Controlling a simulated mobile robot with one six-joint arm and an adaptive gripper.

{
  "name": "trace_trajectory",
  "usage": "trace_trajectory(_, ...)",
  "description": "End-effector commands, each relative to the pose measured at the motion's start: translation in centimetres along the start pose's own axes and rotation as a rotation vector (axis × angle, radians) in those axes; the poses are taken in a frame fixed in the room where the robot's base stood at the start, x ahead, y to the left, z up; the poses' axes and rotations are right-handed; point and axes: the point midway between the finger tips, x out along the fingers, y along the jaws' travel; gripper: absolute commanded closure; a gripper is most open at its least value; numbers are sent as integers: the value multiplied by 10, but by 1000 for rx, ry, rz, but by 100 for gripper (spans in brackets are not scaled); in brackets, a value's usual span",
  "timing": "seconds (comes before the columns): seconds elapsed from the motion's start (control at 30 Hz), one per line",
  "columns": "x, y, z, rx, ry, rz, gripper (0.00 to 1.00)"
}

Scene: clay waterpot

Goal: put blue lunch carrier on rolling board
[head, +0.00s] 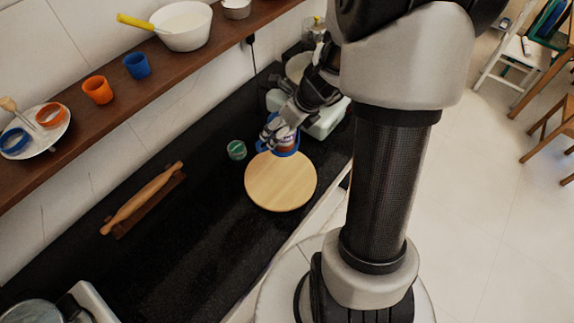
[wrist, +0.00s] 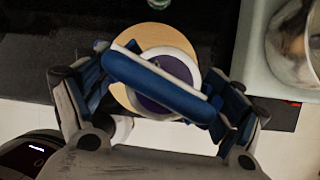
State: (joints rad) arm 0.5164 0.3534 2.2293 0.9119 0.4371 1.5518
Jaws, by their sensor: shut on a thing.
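The rolling board (head: 281,184) is a round, pale wooden disc on the dark counter in the head view. The blue lunch carrier (head: 286,151) is at the board's far edge, partly hidden by my gripper (head: 281,133). In the wrist view my gripper (wrist: 155,100) is shut on the blue lunch carrier (wrist: 155,75), with a finger at each side of its blue handle. The rolling board (wrist: 168,30) shows behind the carrier in that view. I cannot tell whether the carrier touches the board or hangs above it.
A small green-topped tin (head: 237,150) stands left of the board. A rolling pin (head: 142,198) lies on the counter further left. A pale green container (head: 325,122) stands behind the board. A wooden shelf (head: 140,80) with bowls and cups runs above the counter.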

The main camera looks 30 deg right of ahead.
Motion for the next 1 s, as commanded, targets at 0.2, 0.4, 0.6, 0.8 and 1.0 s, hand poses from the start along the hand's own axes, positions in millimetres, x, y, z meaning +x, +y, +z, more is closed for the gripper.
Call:
trace_trajectory(0.2,57,-4,-26,2,0,-1,57)
trace_trajectory(0.4,93,-6,-43,1,-1,-1,57)
trace_trajectory(0.6,105,-8,-48,0,-2,-3,57)
trace_trajectory(0.8,118,-8,-55,0,-1,-2,57)
trace_trajectory(1.0,143,-10,-66,1,-2,-2,57)
